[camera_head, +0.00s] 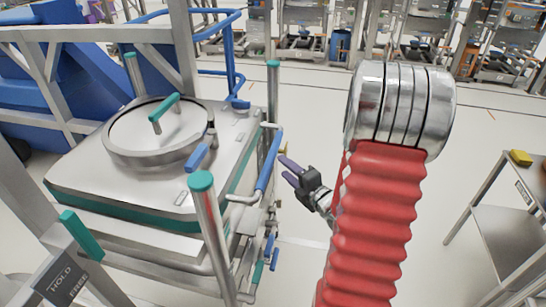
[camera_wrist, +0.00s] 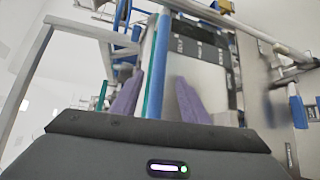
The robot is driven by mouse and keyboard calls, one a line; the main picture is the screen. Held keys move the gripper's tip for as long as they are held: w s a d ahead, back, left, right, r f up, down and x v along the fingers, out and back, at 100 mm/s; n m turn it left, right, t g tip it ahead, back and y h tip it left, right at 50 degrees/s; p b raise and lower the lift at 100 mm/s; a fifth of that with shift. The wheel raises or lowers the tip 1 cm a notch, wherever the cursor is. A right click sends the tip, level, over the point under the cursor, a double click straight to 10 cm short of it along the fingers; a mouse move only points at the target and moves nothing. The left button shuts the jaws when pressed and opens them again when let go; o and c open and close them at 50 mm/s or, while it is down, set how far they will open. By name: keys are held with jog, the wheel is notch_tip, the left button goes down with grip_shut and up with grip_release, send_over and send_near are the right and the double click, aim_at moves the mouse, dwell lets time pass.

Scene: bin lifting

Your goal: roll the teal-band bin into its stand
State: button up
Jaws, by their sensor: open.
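The teal-band bin (camera_head: 130,215) is a squarish steel container at the left of the head view, with a round lid, a teal lid handle and a teal stripe below its top. Teal-capped posts rise at its corners. A blue handle bar (camera_head: 267,158) is on its right side. My gripper (camera_head: 283,167) is open and empty just right of that bar, its purple fingers pointing toward it. In the wrist view a blue upright bar (camera_wrist: 160,65) appears between the fingers (camera_wrist: 159,78); contact cannot be told. Which structure is the stand is unclear.
A grey frame (camera_head: 100,35) and blue machinery (camera_head: 60,85) stand behind and left of the bin. A HOLD/FREE plate (camera_head: 65,280) with a teal lever (camera_head: 80,235) is at lower left. A steel table (camera_head: 505,235) stands at right.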

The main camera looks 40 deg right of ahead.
aim_at(272, 157)
jog(key=w, duration=0.3)
jog(key=w+f, duration=0.1)
jog(key=w, duration=0.5)
jog(key=shift+w+d+f, duration=0.1)
jog(key=shift+d+f, duration=0.05)
jog(key=shift+d, duration=0.1)
grip_shut()
jog(key=shift+d, duration=0.15)
dwell(0.4)
